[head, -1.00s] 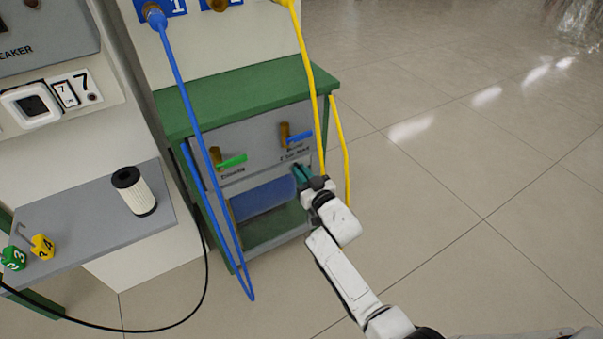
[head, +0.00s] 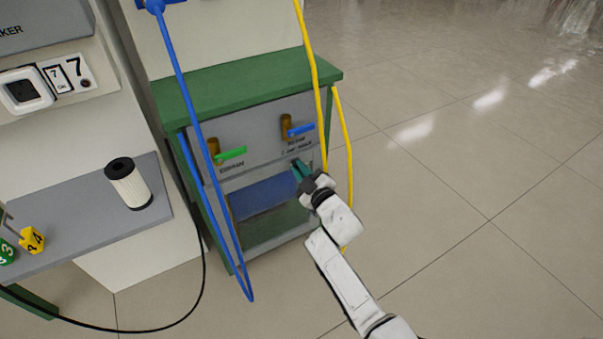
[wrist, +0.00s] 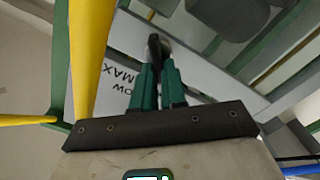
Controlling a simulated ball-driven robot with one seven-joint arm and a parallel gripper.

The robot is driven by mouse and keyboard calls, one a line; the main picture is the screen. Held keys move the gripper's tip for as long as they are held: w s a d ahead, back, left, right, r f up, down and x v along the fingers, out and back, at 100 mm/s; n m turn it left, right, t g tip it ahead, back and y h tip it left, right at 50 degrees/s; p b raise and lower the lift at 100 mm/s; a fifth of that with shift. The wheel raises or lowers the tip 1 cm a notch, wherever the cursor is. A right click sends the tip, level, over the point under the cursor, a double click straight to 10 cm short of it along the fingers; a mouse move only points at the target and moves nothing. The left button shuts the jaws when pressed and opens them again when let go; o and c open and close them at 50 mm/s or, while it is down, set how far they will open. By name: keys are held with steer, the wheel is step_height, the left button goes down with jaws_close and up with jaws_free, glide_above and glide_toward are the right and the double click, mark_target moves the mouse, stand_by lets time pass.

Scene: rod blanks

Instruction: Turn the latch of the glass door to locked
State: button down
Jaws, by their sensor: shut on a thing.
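My gripper (head: 299,168), with dark green fingers, is at the right end of the lower edge of the grey valve panel, just above the cabinet opening. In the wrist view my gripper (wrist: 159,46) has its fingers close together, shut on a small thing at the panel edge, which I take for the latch. The latch is mostly hidden between the fingertips, and its angle cannot be told. A bluish pane (head: 265,197), seemingly the glass door, shows below the panel.
A yellow hose (head: 312,75) hangs close beside my gripper; it also shows in the wrist view (wrist: 88,50). Brass valves with a green handle (head: 231,153) and a blue handle (head: 300,130) sit above. A blue hose (head: 188,110) hangs at left. The floor at right is clear.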

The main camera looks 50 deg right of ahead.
steer(key=shift+w+a+f+n+b, duration=0.15)
steer(key=shift+n+b, duration=0.45)
steer(key=shift+n, duration=1.05)
steer(key=shift+s+f+n+b, duration=0.15)
steer(key=shift+n+b, duration=0.5)
steer(key=shift+n, duration=0.95)
steer(key=shift+w+a+f+n+b, duration=0.1)
steer(key=shift+f+n+b, duration=0.35)
steer(key=shift+n, duration=1.2)
steer(key=shift+r, duration=0.2)
steer(key=c, duration=1.2)
jaws_free()
steer(key=v, duration=1)
steer(key=shift+s+a+r, duration=0.1)
steer(key=shift+s, duration=0.3)
